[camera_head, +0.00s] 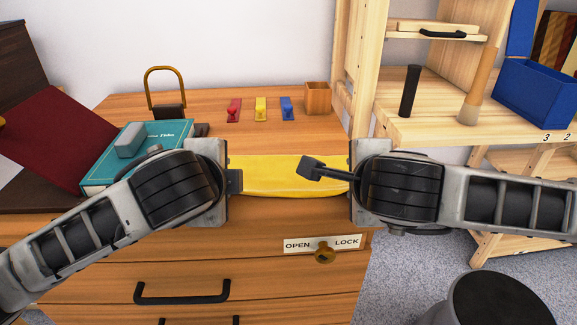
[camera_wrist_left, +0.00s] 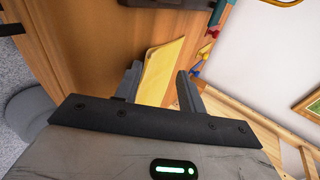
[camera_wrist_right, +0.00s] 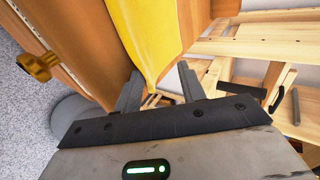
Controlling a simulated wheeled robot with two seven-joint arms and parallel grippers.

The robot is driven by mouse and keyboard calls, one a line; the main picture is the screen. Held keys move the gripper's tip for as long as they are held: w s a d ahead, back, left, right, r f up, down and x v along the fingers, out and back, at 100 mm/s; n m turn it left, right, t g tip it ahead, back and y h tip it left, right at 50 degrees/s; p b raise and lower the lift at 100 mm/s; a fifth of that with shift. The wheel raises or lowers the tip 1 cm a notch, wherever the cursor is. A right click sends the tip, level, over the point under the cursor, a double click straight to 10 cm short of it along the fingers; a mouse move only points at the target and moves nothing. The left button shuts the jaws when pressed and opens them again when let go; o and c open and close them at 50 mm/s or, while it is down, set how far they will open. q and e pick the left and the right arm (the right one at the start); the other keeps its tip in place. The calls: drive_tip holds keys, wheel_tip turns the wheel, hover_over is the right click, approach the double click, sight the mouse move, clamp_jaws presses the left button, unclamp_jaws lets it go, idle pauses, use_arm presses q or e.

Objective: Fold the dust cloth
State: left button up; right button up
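The yellow dust cloth (camera_head: 275,175) lies as a long flat strip near the front edge of the wooden cabinet top, between my two grippers. My left gripper (camera_head: 237,181) is at its left end; in the left wrist view the fingers (camera_wrist_left: 160,88) stand apart with the cloth (camera_wrist_left: 162,68) showing between them. My right gripper (camera_head: 318,170) is at the right end, one finger seen over the cloth. In the right wrist view its fingers (camera_wrist_right: 160,88) are also apart, with the cloth's end (camera_wrist_right: 148,40) between them. The arms hide both ends of the cloth in the head view.
A teal book (camera_head: 100,170) with a grey block lies left on the cabinet top (camera_head: 210,112). Red, yellow and blue pegs (camera_head: 260,110) and a small wooden cup (camera_head: 317,98) stand behind. A wooden shelf (camera_head: 425,125) with a blue box (camera_head: 530,95) is at the right.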

use_arm(q)
drive_tip(key=s+r, duration=0.6)
drive_tip(key=r, duration=0.3)
use_arm(e)
drive_tip(key=s+r, duration=0.6)
drive_tip(key=r, duration=0.3)
